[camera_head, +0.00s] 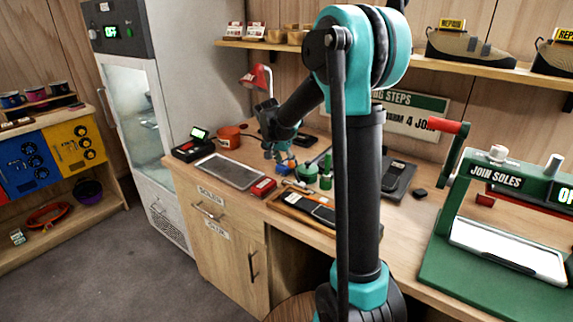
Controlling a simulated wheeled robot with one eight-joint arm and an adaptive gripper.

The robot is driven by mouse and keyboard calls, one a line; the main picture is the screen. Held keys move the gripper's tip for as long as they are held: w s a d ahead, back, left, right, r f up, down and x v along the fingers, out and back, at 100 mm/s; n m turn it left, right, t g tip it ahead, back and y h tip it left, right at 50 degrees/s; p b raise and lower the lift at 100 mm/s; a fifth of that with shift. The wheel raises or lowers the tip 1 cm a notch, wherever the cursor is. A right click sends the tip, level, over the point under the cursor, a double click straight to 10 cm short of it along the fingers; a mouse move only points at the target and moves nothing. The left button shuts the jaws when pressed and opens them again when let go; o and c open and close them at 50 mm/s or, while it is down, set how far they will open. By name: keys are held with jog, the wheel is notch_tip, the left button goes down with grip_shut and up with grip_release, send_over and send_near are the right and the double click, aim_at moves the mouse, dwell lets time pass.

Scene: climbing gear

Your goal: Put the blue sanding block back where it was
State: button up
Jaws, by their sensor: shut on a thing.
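My gripper (279,151) reaches down over the back part of the workbench (188,181), beyond my arm. It is small in the view, and its fingers are shut on a small blue piece, which looks like the blue sanding block (291,164).
An orange-red pot (229,137) and a red lamp (255,77) stand behind. A green sole press (505,225) fills the right.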

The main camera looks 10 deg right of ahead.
jog(key=o, duration=0.8)
jog(key=shift+o, duration=0.2)
jog(key=v, duration=1.2)
